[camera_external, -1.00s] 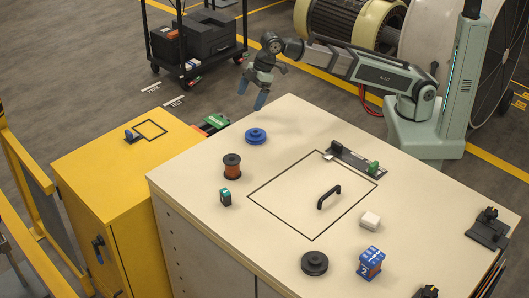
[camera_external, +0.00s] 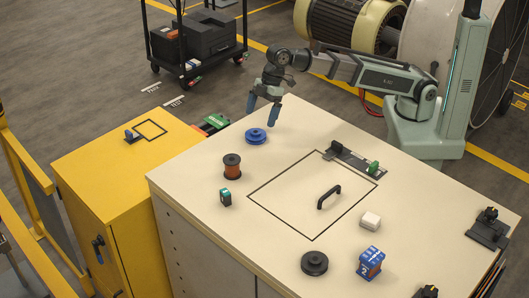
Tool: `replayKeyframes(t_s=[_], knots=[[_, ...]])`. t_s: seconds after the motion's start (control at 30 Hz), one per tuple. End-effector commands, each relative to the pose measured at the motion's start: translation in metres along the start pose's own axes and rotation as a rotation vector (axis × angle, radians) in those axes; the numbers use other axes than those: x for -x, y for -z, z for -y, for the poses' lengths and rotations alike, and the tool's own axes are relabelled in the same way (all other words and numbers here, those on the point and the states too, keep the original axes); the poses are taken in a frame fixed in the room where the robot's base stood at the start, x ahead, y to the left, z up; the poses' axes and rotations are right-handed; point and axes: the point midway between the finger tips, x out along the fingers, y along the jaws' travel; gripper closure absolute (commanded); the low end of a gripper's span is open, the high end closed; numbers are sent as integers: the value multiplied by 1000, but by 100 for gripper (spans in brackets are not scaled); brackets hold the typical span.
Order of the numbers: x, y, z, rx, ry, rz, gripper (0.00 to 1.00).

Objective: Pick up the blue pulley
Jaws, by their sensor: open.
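The blue pulley (camera_external: 256,136) is a low, round, stepped disc lying flat near the far left edge of the cream worktop. My gripper (camera_external: 261,115) has two blue fingers, which point down and are spread apart with nothing between them. In the picture it is just above the pulley, the right finger reaching slightly past the pulley's right side. The exact height of the fingers over the worktop is hard to tell from this one view.
A copper wire spool (camera_external: 232,166) and a small teal-and-black block (camera_external: 225,197) stand in front of the pulley. A black handle (camera_external: 328,196) rises inside a black outlined square. A green-tipped rail fixture (camera_external: 355,162), white block (camera_external: 370,220), black pulley (camera_external: 314,263) and blue box (camera_external: 370,262) lie rightward.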

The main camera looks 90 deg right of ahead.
Motion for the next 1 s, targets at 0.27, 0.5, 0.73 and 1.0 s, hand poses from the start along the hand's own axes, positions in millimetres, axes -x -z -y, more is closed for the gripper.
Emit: replayKeyframes(t_s=[0.27, 0.5, 0.73, 1.0], knots=[[-12, 0, 0, 0, 0, 0, 0], [-29, 0, 2, 0, 0, 1, 0], [-55, 0, 3, 0, -1, 1, 0], [-63, 0, 2, -1, -3, -1, 0]])
